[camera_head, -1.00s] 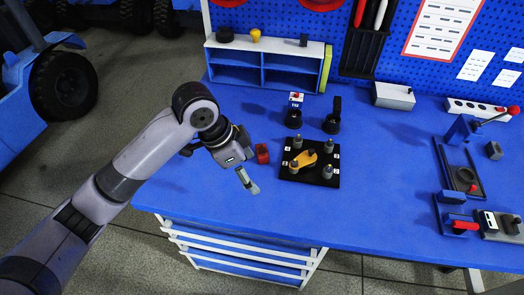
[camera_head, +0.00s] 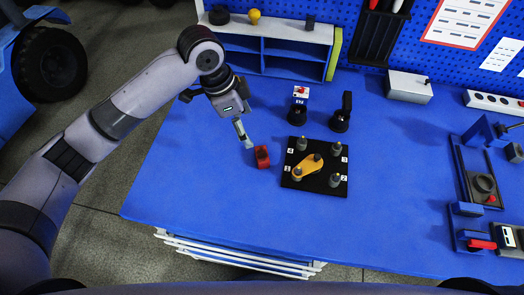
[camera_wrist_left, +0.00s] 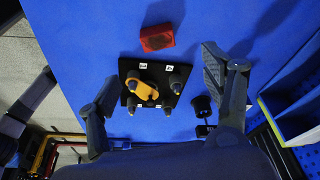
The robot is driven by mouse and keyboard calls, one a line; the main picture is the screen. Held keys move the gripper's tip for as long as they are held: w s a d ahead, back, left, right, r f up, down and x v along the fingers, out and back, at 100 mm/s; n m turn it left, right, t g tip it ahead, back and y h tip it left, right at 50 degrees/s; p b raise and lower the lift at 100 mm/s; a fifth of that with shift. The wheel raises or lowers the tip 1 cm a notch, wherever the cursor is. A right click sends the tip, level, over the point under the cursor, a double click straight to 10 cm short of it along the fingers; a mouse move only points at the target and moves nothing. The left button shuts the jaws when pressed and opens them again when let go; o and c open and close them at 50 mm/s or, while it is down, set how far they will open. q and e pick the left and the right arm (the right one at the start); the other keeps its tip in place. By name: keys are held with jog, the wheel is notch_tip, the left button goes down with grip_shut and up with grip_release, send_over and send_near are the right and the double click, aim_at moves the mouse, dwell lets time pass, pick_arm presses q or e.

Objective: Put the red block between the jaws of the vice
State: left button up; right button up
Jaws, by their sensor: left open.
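The red block (camera_head: 262,157) lies on the blue table, just left of the black fixture plate; it also shows in the left wrist view (camera_wrist_left: 157,38). My left gripper (camera_head: 243,138) is open and empty, up and left of the block in the head view. In the left wrist view its spread fingers (camera_wrist_left: 160,68) show, with the block beyond their tips. What looks like the vice (camera_head: 468,226) is at the right table edge, with two blue jaws and a red handle. The gap between the jaws looks empty. My right gripper is not in view.
The black plate (camera_head: 297,184) carries several grey posts and a yellow link. Two black stands (camera_head: 341,116) are behind it. A blue lever fixture (camera_head: 463,168) is beside the vice. A shelf (camera_head: 288,64) stands at the back.

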pick_arm(q)
send_near(261, 154)
jog(key=f, duration=0.1)
jog(key=x, duration=0.3)
jog(key=shift+w+f+p, duration=0.15)
jog(key=shift+w+p, duration=0.1)
jog(key=shift+p, duration=0.15)
jog(key=shift+d+f, duration=0.1)
jog(key=shift+f, duration=0.05)
jog(key=p+x, duration=0.1)
jog(key=x, duration=0.3)
jog(key=shift+s+d+f, duration=0.15)
jog(key=shift+d, duration=0.05)
jog(key=shift+f, duration=0.25)
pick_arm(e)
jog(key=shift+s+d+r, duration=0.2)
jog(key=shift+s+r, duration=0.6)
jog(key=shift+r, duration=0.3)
pick_arm(q)
jog(key=shift+c, duration=0.3)
jog(key=c, duration=1.3)
jog(key=shift+c, duration=0.2)
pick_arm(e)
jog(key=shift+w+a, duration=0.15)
pick_arm(q)
jog(key=shift+r, duration=0.15)
